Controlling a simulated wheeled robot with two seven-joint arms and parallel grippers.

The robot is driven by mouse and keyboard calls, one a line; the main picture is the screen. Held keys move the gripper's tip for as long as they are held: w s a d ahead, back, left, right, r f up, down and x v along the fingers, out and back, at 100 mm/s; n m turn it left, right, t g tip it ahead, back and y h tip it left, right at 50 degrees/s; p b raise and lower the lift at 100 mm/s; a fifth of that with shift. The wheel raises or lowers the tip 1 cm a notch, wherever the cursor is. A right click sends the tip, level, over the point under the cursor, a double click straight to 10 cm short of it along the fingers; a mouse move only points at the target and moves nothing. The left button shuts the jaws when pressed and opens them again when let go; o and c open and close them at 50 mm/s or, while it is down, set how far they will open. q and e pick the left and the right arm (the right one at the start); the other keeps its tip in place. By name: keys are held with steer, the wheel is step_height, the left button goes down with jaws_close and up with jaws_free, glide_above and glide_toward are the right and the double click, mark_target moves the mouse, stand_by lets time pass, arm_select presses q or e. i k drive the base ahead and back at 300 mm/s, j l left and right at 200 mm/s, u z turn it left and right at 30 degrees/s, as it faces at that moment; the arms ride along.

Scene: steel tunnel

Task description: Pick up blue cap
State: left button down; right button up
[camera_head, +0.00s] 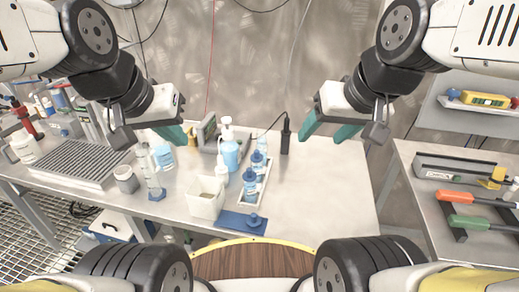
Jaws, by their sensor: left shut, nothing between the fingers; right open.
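A small blue cap (254,220) lies on a flat blue mat (228,219) near the front edge of the steel table. Blue caps also top two small bottles, a rear one (257,163) and a front one (250,183), standing in a white tray (267,178). My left gripper (172,136) hangs above the back left of the table, shut and empty, its teal fingers together. My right gripper (328,130) is open and empty above the back right of the table. Both are well away from the cap on the mat.
A white bin (205,200) stands left of the mat. A pump bottle with blue liquid (229,152) and a black upright device (286,135) stand behind. Glassware and a ribbed grey box (75,163) fill the left. The table's right part (325,195) is clear.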

mark_target(253, 221)
steer(key=k+j+z, duration=0.15)
steer(key=j, duration=0.25)
steer(key=j+z, duration=0.15)
steer(key=j, duration=0.25)
steer(key=k+j+z, duration=0.1)
steer(key=j, duration=0.25)
steer(key=k+j+z, duration=0.15)
steer(key=k+j, duration=0.1)
steer(key=j, duration=0.1)
